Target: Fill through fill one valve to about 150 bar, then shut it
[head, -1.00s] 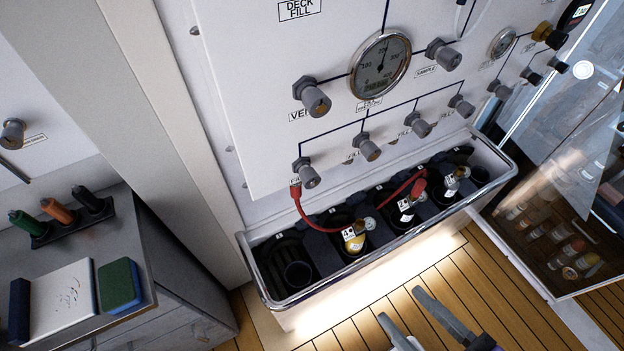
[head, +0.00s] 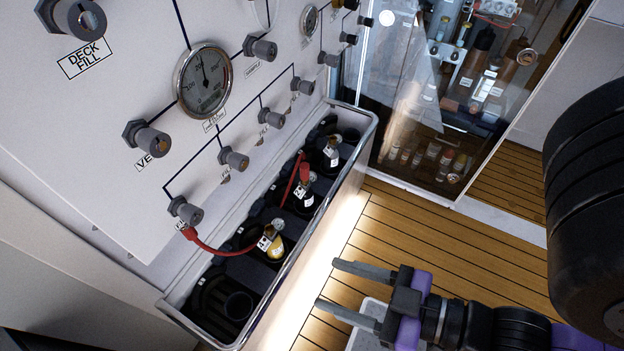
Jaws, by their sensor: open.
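The panel's lower row has several grey fill valves. The leftmost one (head: 186,210) has a red hose (head: 215,247) below it; its label is too small to read, so I cannot be sure it is fill one. The hose runs into the trough among the cylinders, near a yellow-topped cylinder (head: 272,243). The round gauge (head: 203,80) has its needle near the top of the dial; the exact reading is unclear. My gripper (head: 327,283) is open and empty, its fingers pointing left, in front of the trough and apart from the valves.
The metal-rimmed trough (head: 300,238) stands between my gripper and the panel. A glass cabinet (head: 440,110) stands at the back right.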

